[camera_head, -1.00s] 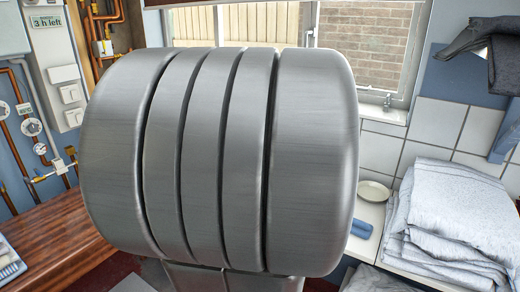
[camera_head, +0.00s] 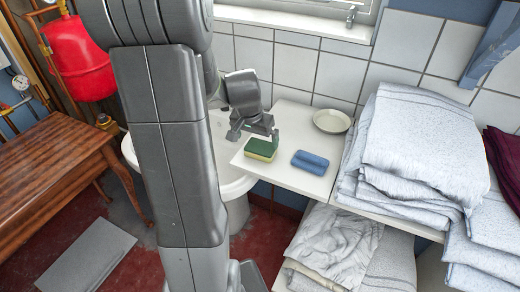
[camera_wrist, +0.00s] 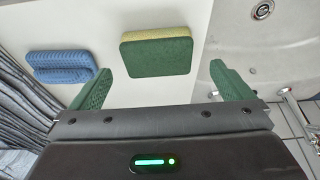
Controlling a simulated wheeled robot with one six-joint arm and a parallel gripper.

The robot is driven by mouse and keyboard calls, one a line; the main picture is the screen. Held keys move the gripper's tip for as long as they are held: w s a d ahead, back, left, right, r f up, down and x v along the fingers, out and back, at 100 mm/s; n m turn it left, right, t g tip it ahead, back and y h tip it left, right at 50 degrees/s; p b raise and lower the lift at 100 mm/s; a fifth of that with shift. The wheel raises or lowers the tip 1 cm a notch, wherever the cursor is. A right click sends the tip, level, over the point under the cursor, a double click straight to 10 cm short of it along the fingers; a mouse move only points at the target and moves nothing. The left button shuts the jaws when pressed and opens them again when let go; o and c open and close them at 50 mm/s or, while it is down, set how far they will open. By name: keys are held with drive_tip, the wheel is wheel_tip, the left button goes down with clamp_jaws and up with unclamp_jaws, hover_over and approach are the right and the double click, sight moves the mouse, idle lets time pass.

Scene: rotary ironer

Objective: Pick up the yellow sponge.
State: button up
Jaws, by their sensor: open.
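The yellow sponge (camera_head: 260,149) has a dark green top layer and lies flat on a white shelf (camera_head: 302,180) near the basin. In the wrist view the sponge (camera_wrist: 157,54) shows its green face with a yellow edge. My gripper (camera_head: 254,136) is open above the sponge, close to it in the head view. In the wrist view the green fingertips of my gripper (camera_wrist: 160,74) stand wide apart, and the sponge lies between and slightly beyond them. Nothing is held. I cannot tell the exact height gap.
A blue sponge-like block (camera_head: 310,161) lies right of the sponge. A pale dish (camera_head: 332,120) sits behind on the shelf. Folded towels (camera_head: 418,145) are stacked at the right. The white basin (camera_head: 228,135) is at the left, with a tiled wall behind.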

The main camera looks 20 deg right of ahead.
sight(260, 147)
drive_tip(key=shift+d+p+x, duration=0.2)
drive_tip(key=shift+p+x, duration=0.05)
drive_tip(key=shift+x, duration=1.25)
drive_tip(key=shift+d+p+x, duration=0.2)
drive_tip(key=shift+x, duration=1.3)
drive_tip(key=shift+r, duration=0.1)
drive_tip(key=c, duration=0.8)
